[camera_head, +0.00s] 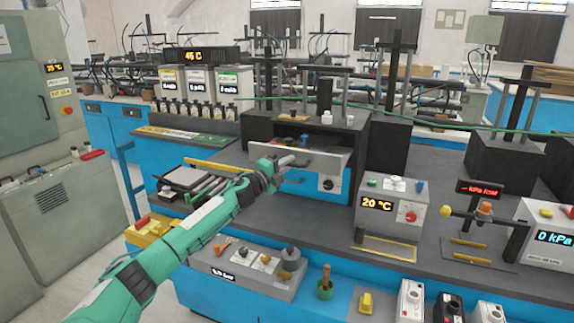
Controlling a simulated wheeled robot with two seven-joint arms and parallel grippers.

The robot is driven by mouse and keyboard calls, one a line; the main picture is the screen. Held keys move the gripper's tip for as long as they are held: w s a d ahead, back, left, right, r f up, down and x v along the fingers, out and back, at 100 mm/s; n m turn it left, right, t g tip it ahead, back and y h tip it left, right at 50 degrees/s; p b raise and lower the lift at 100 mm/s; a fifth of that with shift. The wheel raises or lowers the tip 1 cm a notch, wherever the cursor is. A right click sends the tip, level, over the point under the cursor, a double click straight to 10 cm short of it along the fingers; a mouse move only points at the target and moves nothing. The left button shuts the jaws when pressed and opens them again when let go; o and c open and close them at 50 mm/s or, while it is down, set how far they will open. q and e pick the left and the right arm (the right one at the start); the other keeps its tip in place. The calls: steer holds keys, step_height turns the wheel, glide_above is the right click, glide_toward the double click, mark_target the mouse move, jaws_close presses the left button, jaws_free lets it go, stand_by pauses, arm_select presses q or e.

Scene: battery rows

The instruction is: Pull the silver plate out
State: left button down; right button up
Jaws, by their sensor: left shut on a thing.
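The silver plate (325,162) is a flat, pale metal panel at the front of a dark box-shaped unit, near the middle of the head view. My left arm reaches in from the lower left. My left gripper (284,164) is at the left part of the plate and is shut on it; the exact contact is small and partly hidden by the gripper. A dark round knob (328,185) shows below the plate. My right gripper is not in view.
The dark unit (345,130) stands behind the plate. A 20 °C control box (385,208) stands to the right, a rack of small bottles (195,110) to the back left. Dark bench top (310,222) in front of the plate is clear.

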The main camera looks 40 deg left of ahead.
arm_select(q)
steer(key=c, duration=1.5)
jaws_free()
steer(key=shift+o, duration=0.2)
steer(key=shift+s, duration=0.1)
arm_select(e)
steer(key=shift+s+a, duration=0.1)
